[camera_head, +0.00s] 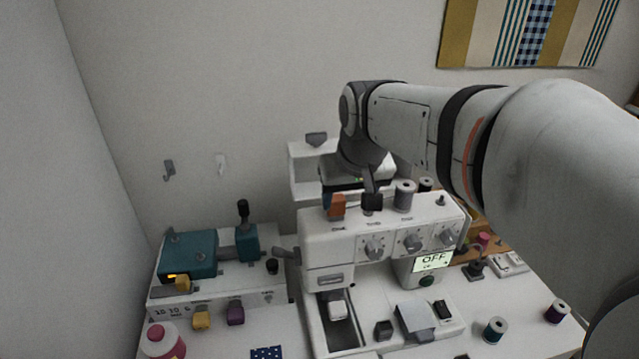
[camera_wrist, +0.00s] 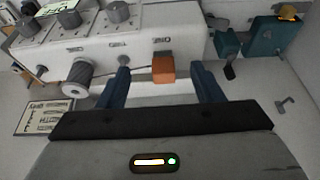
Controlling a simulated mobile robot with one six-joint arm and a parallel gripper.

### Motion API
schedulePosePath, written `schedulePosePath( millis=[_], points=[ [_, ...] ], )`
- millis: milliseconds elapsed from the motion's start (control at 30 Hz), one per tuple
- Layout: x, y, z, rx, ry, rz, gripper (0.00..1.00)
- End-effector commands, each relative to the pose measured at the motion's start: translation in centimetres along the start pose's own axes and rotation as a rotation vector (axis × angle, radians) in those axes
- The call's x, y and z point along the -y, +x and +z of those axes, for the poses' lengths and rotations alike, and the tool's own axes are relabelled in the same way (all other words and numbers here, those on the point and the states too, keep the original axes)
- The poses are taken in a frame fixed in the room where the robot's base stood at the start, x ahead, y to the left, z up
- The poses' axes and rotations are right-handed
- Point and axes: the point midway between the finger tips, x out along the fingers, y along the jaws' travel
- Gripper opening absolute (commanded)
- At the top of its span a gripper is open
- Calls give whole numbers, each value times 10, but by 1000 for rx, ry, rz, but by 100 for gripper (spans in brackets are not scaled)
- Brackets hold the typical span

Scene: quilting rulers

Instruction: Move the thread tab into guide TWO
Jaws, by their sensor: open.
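The thread tab (camera_head: 337,206) is a small orange block on top of the white sewing machine (camera_head: 325,240), at the leftmost of three labelled positions. In the wrist view the orange tab (camera_wrist: 163,69) lines up with the label that seems to read ONE. The label that seems to read TWO (camera_wrist: 118,43) is beside it, to the left in that view. My gripper (camera_wrist: 160,75) is open, with one blue finger on each side of the tab and a gap to both. In the head view my gripper (camera_head: 348,193) is over the machine's top, partly hidden by my wrist.
A grey thread spool (camera_head: 404,196) stands on the machine top right of the tab, near the third label. Knobs (camera_head: 373,247) line the machine's front. A teal machine (camera_head: 188,255) stands to the left. A white shelf (camera_head: 300,170) is behind.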

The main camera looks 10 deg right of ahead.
Motion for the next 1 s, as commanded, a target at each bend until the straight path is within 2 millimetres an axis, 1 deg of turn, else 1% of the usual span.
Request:
schedulePosePath(
  millis=[33,133,200,267,367,600,800,1000],
  points=[
    [0,20,-13,-7,0,-1,60],
    [1,30,-35,-19,-1,-2,60],
    [2,33,-44,-24,-1,-2,60],
    [2,35,-49,-26,-1,-2,60],
    [1,42,-51,-26,-1,-2,60],
    [1,78,-50,-22,0,-1,60],
    [0,101,-51,-25,1,-1,60],
    [0,109,-52,-26,2,-1,60]
  ],
)
